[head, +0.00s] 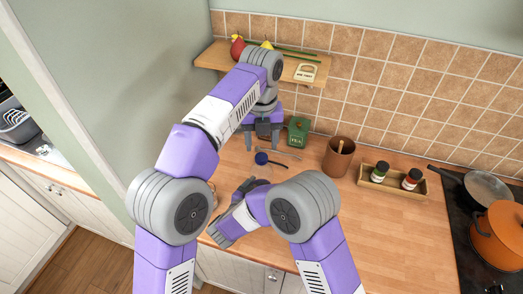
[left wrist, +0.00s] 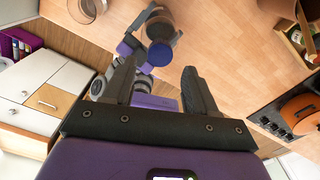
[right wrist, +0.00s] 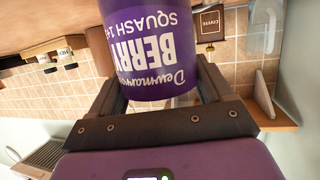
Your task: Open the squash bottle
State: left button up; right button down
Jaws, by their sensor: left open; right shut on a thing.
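The squash bottle (right wrist: 150,50) has a purple "Berry Squash" label and fills the middle of the right wrist view. My right gripper (right wrist: 158,85) is shut on its body, one finger on each side. In the left wrist view the bottle's dark blue cap (left wrist: 160,53) is on and points towards my left gripper (left wrist: 160,74), which is open and empty, apart from the cap. In the head view the cap (head: 261,158) shows just in front of my left gripper (head: 262,137). My right gripper is partly hidden there by its own arm.
A green tea tin (head: 298,132) and a brown utensil pot (head: 338,158) stand behind on the wooden counter. A tray (head: 393,188) with two jars, a pan (head: 487,186) and an orange pot (head: 497,234) are at right. A shelf (head: 318,66) hangs above. The counter's front right is clear.

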aim_at(262, 157)
pick_arm(q)
jog(key=shift+f, duration=2.4)
jog(key=shift+c, duration=0.2)
grip_shut()
